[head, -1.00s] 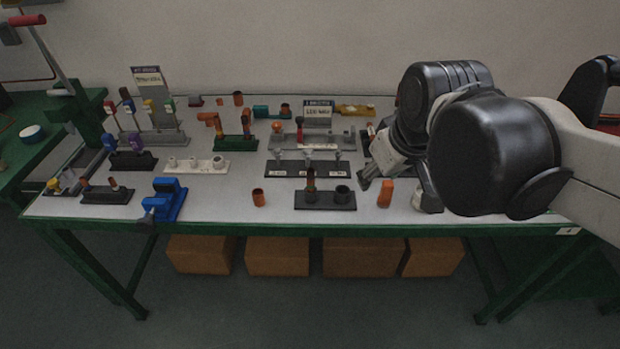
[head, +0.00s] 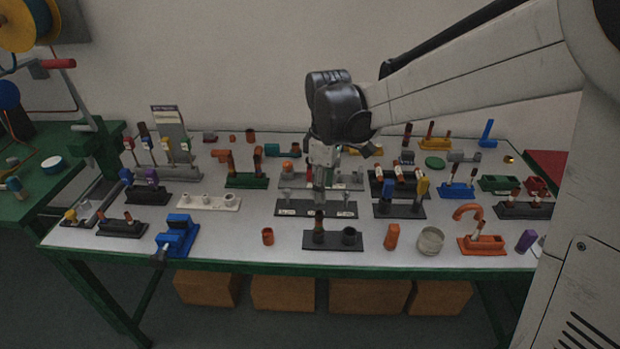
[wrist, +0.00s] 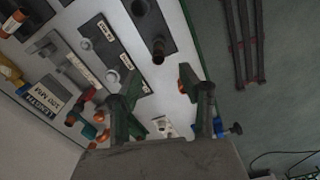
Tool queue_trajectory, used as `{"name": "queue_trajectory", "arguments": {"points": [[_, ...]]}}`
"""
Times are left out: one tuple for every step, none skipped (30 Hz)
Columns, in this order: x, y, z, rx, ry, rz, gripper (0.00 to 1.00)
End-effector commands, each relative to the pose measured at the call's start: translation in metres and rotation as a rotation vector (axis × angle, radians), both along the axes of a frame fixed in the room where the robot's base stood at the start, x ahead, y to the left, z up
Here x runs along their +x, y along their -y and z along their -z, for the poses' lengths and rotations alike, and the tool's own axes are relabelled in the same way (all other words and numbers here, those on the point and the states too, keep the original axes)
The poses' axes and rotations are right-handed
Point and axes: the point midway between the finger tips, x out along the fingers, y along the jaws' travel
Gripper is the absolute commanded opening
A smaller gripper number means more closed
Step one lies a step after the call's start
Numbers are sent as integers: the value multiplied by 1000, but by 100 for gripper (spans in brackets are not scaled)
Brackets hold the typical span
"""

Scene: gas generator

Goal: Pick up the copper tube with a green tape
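My gripper (head: 320,190) hangs over the middle of the table, above the grey and black fixtures. In the wrist view its two fingers (wrist: 166,100) are wide apart with nothing held between them. I cannot make out green tape on any tube. A dark copper tube (head: 319,222) stands upright in a black two-socket base (head: 332,241) near the front edge; it also shows in the wrist view (wrist: 158,48), beyond the fingers. A short copper ring (head: 268,236) stands left of that base.
A white holder (head: 208,203) and a blue vise (head: 178,237) are at left. An orange block (head: 392,236), a grey jar (head: 431,240) and an orange fixture (head: 482,246) line the front right. Racks with tubes (head: 400,200) crowd the right. Bare table shows around the copper ring.

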Motion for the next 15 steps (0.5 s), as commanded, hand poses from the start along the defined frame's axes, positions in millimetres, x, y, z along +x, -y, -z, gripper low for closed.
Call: {"name": "queue_trajectory", "arguments": {"points": [[3,-2,2,-2,-6,-14,39],[4,-3,3,-3,-10,-21,39],[5,-4,5,-2,-13,-26,39],[5,-4,7,-3,-14,-29,39],[5,-4,9,-3,-15,-31,39],[6,-5,14,-3,-15,-32,39],[5,-5,18,-3,-15,-32,39],[5,-4,22,-3,-15,-31,39],[5,-4,29,-3,-15,-31,39],[5,-4,35,-3,-15,-31,39],[6,-4,41,-3,-15,-31,39],[5,-4,48,-3,-15,-31,39],[6,-4,54,-3,-15,-30,39],[6,-4,59,-3,-15,-30,39],[5,-4,66,-4,-15,-30,39]]}}
